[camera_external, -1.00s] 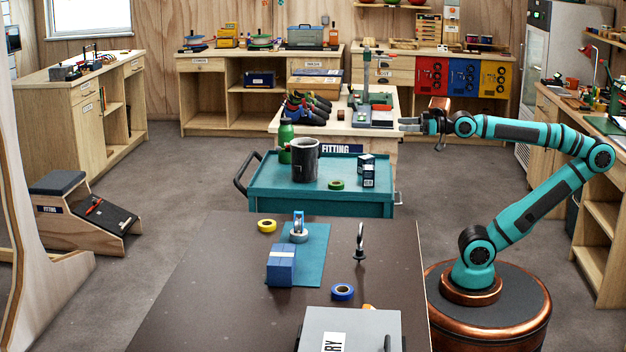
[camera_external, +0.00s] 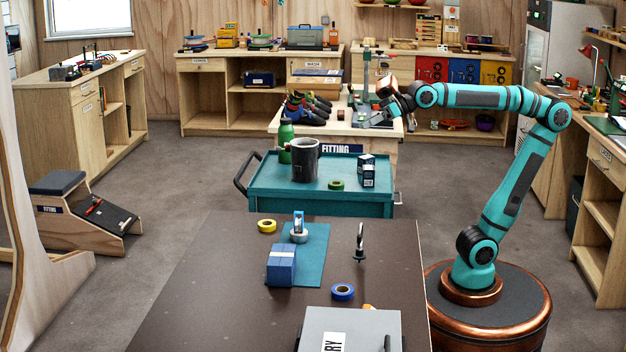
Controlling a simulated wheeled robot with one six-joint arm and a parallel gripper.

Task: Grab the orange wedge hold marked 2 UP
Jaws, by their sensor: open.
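I cannot make out an orange wedge hold or a "2 UP" marking for sure. A small orange piece (camera_external: 368,306) peeks out behind the grey case on the front table; most of it is hidden, so I cannot tell what it is. My gripper (camera_external: 370,121) is at the FITTING bench (camera_external: 350,136), above its right part, far behind the front table. Its jaws are open and I see nothing held. The wrist points left and slightly down, beside the green upright tool (camera_external: 366,75).
The teal cart (camera_external: 300,172) carries a dark mug (camera_external: 304,160), a green bottle (camera_external: 286,135), a box (camera_external: 367,170) and green tape. The dark front table (camera_external: 215,300) holds a blue box (camera_external: 281,265), tape rolls and a grey case (camera_external: 345,325).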

